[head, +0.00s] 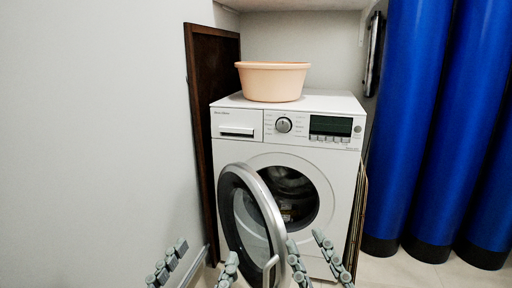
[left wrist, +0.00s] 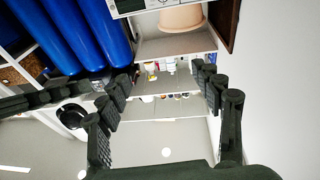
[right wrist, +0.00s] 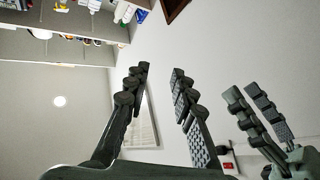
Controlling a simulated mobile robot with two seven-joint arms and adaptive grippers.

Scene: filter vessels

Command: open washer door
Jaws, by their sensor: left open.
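The white washer (head: 236,146) stands ahead in the head view. Its round door (head: 264,195), with a silver rim and dark glass, stands swung open to the left, and the dark drum opening shows behind it. A light handle (head: 270,270) is on the door's lower edge. My left gripper (head: 197,266) is open and empty at the bottom, left of the door's lower part; its spread fingers also show in the left wrist view (left wrist: 163,85). My right gripper (head: 313,258) is open and empty in front of the washer, right of the door; its parted fingers show in the right wrist view (right wrist: 157,80).
A peach basin (head: 273,82) sits on the washer. Tall blue cylinders (head: 410,120) stand to the right, a brown board (head: 205,110) behind left. A white wall fills the left. Shelves with small items (left wrist: 165,105) show in the left wrist view.

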